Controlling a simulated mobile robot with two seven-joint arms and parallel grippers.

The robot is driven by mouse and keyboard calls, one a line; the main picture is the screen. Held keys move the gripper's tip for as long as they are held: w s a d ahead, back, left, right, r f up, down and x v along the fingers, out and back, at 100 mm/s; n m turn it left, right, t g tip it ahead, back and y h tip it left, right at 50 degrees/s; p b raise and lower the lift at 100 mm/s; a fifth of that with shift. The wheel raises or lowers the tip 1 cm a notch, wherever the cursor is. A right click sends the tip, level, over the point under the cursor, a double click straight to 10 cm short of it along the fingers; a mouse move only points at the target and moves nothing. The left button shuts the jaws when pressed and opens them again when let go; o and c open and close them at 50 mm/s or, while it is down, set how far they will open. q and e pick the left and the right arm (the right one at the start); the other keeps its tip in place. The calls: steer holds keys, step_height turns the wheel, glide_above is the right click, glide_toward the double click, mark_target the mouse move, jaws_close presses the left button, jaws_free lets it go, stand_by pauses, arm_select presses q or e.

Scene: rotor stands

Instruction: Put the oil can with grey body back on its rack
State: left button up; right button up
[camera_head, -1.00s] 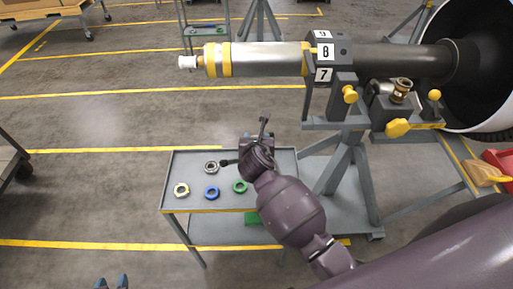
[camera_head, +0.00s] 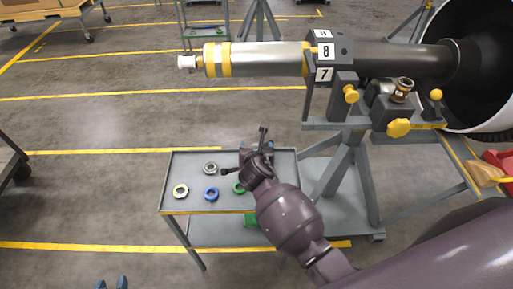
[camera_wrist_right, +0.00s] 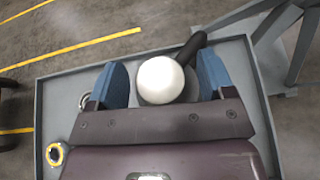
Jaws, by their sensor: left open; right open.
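A round white top (camera_wrist_right: 161,80) with a dark grey rim and a black arm (camera_wrist_right: 191,47) shows between my right fingers in the right wrist view. It may be the oil can; its body is hidden beneath. My right gripper (camera_head: 256,150) is over the small cart's tray, its blue fingers (camera_wrist_right: 163,84) apart on both sides of the white top. I cannot tell whether they touch it. My left gripper (camera_head: 112,283) shows only its blue fingertips at the bottom edge, apart and empty. I cannot make out which part is the rack.
The grey cart tray (camera_head: 180,163) holds a grey ring (camera_head: 210,168), a yellow ring (camera_head: 181,191), a blue ring (camera_head: 211,194) and a green ring (camera_head: 239,187). The rotor stand (camera_head: 345,125) rises behind right, with a brass-topped item (camera_head: 402,90).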

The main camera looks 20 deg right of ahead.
steer(key=shift+r, duration=0.2)
steer(key=p+v, duration=0.2)
steer(key=v, duration=0.9)
steer(key=s+d+f+m+y, duration=0.1)
steer(key=s+d+m, duration=0.3)
steer(key=m, duration=0.6)
steer(key=s+d+f+m+y, duration=0.1)
steer(key=s+d+f+m, duration=0.3)
steer(key=s+m, duration=0.3)
steer(key=s+d+f+m+y, duration=0.1)
steer(key=s+d+f+m, duration=0.2)
steer(key=m, duration=1.1)
steer(key=s+d, duration=0.2)
steer(key=s, duration=0.1)
steer(key=shift+d+f+y, duration=0.2)
steer(key=shift+d+y, duration=0.1)
steer(key=shift+d, duration=0.05)
